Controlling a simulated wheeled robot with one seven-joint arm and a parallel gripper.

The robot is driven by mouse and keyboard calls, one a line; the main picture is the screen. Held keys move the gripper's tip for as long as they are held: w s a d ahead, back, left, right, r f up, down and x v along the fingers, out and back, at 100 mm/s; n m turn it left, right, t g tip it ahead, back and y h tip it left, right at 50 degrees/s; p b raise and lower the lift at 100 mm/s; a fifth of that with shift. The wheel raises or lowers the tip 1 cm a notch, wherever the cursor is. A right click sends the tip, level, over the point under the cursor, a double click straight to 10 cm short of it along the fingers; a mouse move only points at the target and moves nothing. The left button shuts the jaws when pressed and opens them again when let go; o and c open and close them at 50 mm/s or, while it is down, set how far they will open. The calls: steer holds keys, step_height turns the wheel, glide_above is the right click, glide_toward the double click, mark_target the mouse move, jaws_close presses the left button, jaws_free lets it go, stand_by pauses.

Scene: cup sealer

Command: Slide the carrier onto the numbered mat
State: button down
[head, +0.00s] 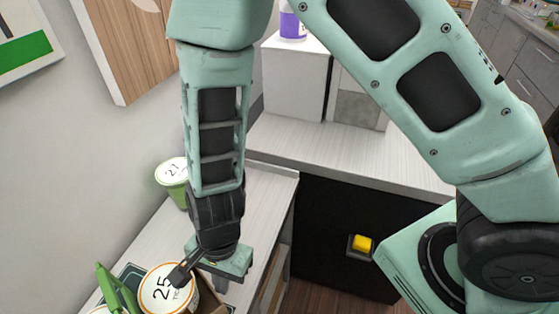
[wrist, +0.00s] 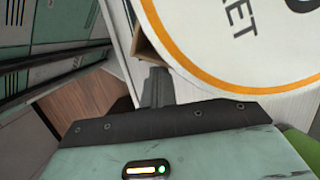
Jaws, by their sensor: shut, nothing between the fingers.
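The carrier shows at the bottom left of the head view as a green upright handle (head: 116,290) and a brown side (head: 209,300). A cup with a white, orange-ringed lid marked 25 (head: 157,291) stands at it. My gripper (head: 179,277) is shut and empty, its fingertips over or beside the lid's right edge; contact cannot be told. In the wrist view the lid (wrist: 240,40) fills the upper right, beside my gripper's dark fingers (wrist: 157,88). A patch of green (wrist: 302,145) shows at the right. I cannot make out the numbered mat clearly.
A green cup with a lid marked 21 (head: 172,178) stands on the pale counter (head: 262,190) near the wall. A white box-shaped unit (head: 295,80) with a purple-labelled tub (head: 292,22) stands behind. A yellow button (head: 362,243) is on the dark front panel.

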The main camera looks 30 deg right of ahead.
steer(key=shift+s+a, duration=0.7)
steer(key=shift+s, duration=0.05)
steer(key=shift+w, duration=0.1)
steer(key=w+d, duration=0.1)
steer(key=w+d+r, duration=0.1)
steer(key=w+d, duration=0.1)
steer(key=shift+w, duration=0.1)
steer(key=v, duration=0.9)
